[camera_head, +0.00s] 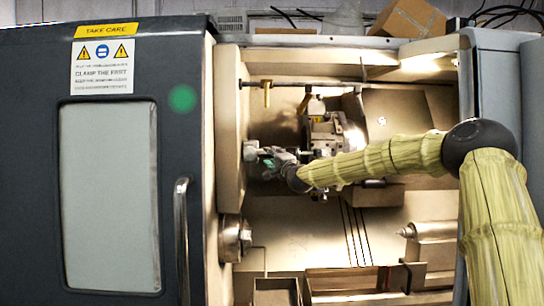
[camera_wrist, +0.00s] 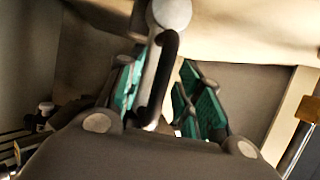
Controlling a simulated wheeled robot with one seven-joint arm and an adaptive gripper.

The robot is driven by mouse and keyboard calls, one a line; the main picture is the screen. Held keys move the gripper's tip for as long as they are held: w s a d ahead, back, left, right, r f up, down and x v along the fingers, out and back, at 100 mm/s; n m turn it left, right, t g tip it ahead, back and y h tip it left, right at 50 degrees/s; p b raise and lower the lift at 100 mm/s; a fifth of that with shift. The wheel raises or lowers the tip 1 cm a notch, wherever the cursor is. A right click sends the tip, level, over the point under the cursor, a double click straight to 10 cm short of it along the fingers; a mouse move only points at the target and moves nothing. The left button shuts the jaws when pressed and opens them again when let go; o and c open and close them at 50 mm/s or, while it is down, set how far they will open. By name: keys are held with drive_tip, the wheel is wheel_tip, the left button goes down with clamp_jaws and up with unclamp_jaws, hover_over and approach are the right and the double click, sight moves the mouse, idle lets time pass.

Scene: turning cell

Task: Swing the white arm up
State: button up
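The white arm (camera_wrist: 172,14) shows in the wrist view as a pale lever with a rounded end and a black strip along it. It stands between the two teal-padded fingers of my gripper (camera_wrist: 163,92). The left finger is close beside it or touching; a gap shows between it and the right finger. The fingers are apart, so my gripper is open around the arm. In the head view my gripper (camera_head: 272,158) reaches into the machine near its left inner wall. A pale end of the white arm (camera_head: 250,150) shows there; the rest is hidden behind my gripper.
The grey machine door (camera_head: 185,80) with its handle (camera_head: 182,240) stands at the left. A chuck (camera_head: 234,238) is below my gripper, and a tailstock (camera_head: 430,231) is at the lower right. A turret (camera_head: 328,130) stands just behind my gripper. A rail (camera_head: 340,83) crosses above.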

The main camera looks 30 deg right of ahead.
drive_tip(key=shift+w, duration=0.1)
clamp_jaws()
idle(0.4)
